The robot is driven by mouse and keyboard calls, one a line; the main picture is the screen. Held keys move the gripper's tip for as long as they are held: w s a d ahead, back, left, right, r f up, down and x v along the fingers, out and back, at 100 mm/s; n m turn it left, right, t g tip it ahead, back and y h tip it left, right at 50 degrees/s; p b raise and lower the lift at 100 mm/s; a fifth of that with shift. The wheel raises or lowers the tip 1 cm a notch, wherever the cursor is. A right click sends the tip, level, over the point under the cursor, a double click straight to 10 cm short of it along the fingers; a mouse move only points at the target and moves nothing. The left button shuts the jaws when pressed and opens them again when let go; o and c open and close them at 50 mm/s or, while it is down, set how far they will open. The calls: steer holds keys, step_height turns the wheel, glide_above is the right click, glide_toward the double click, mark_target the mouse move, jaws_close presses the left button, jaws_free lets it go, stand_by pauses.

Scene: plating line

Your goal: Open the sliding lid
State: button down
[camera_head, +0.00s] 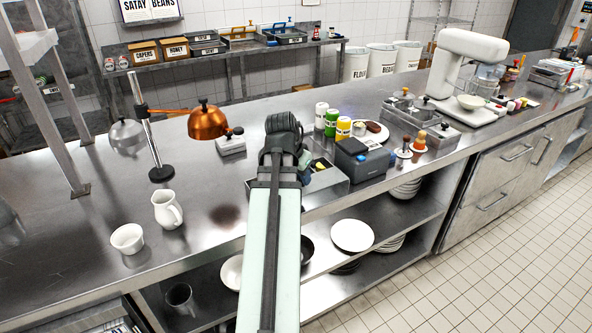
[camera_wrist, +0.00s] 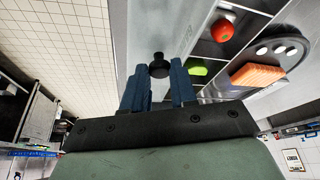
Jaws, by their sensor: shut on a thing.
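In the wrist view, my gripper (camera_wrist: 160,84) has its two blue fingers closed about a small black knob (camera_wrist: 158,66). The knob stands on a flat grey metal lid (camera_wrist: 160,25). To the right of the lid, an uncovered part of the metal container shows a red round item (camera_wrist: 223,30) and a green item (camera_wrist: 198,70). In the head view, my gripper (camera_head: 304,163) is at the metal container (camera_head: 332,193) near the counter's front edge. My arm hides the lid and knob there.
A dark grey box (camera_head: 363,159) stands close at the container's right. Several shakers, one a green-labelled shaker (camera_head: 331,122), stand behind. An orange lamp (camera_head: 208,122) hangs to the left. A white jug (camera_head: 167,209) and a white bowl (camera_head: 127,238) stand on the left counter.

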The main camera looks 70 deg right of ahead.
steer(key=c, duration=0.9)
jaws_free()
steer(key=shift+d, duration=0.1)
steer(key=v, duration=1.4)
steer(key=shift+f, duration=0.1)
